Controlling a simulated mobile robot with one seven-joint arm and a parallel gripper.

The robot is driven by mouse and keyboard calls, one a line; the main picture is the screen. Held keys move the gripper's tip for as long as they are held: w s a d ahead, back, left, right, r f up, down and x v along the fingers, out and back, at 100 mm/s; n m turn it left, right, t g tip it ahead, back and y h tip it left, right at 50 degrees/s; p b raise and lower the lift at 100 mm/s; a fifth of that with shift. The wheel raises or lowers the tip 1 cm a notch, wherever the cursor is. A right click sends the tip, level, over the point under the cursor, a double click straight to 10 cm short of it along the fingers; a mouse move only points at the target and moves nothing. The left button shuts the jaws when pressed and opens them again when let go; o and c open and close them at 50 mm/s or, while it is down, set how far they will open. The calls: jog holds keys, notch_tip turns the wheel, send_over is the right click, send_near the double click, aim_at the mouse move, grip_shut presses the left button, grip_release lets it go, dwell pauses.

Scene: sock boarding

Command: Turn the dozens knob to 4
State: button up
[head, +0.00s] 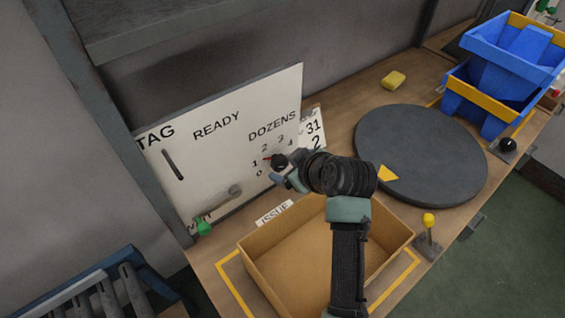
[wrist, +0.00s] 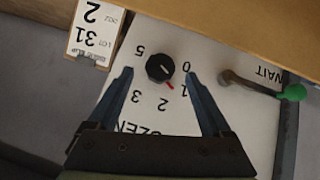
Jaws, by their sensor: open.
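The dozens knob (head: 279,160) is a small black dial on the white panel (head: 225,140). Its red pointer lies between 1 and 2, seemingly nearer 1. In the wrist view the knob (wrist: 159,68) appears upside down, with 0, 1, 2, 3 and 5 around it; the 4 is hidden, apparently behind a finger. My gripper (wrist: 161,74) is open, with one finger on each side of the knob and visible gaps between. In the head view my gripper (head: 285,175) is at the knob and covers part of the dial's right side.
A lever with a green end (head: 204,227) is on the panel's lower left. An open cardboard box (head: 262,272) sits below my arm. A slip reading 31 and 2 (head: 313,128) stands right of the dial. A round dark turntable (head: 425,150) is further right.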

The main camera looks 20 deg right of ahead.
aim_at(283, 164)
jog(key=shift+x, duration=1.8)
grip_shut()
